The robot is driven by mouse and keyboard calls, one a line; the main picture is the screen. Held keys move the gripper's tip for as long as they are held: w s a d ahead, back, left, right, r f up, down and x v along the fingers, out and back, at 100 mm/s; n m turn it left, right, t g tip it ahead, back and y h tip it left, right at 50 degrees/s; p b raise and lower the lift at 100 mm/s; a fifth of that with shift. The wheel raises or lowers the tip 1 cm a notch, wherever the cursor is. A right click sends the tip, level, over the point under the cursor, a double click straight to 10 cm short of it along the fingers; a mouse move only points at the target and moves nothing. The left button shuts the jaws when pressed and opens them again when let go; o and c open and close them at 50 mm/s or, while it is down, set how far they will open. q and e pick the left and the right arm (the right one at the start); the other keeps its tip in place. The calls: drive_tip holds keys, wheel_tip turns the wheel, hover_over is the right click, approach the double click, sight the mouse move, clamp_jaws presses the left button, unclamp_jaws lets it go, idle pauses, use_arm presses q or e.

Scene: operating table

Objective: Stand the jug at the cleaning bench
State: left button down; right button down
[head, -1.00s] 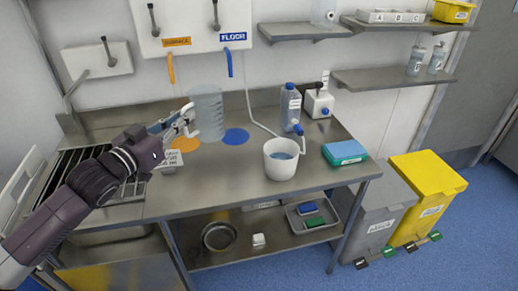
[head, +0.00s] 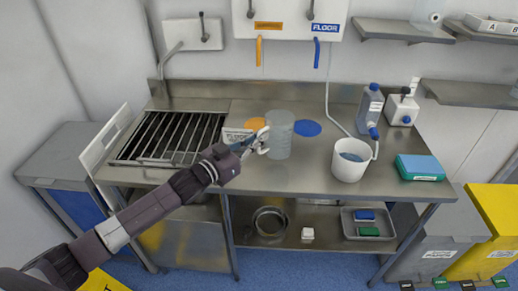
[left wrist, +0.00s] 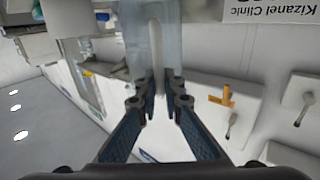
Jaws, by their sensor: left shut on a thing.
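The clear, bluish jug (head: 280,135) is upright over the middle of the steel bench (head: 300,182), in front of an orange disc (head: 256,124) and a blue disc (head: 307,128). I cannot tell whether its base touches the bench. My left gripper (head: 262,142) reaches in from the left and is shut on the jug's handle. In the left wrist view the fingers (left wrist: 158,88) close around the pale handle, with the clear jug body (left wrist: 175,35) beyond. My right gripper is in neither view.
A white bucket (head: 347,168), a blue-capped bottle (head: 370,106), a white pump bottle (head: 402,108) and a teal box (head: 420,167) stand to the right. A label card (head: 233,135) is by the gripper. A draining rack (head: 170,138) is on the left. Bench front centre is clear.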

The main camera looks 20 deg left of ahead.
sight(258, 151)
use_arm(q)
wheel_tip(258, 151, down, 5)
drive_tip(key=shift+r, duration=0.2)
drive_tip(key=shift+f, duration=0.15)
drive_tip(key=c, duration=2.1)
unclamp_jaws()
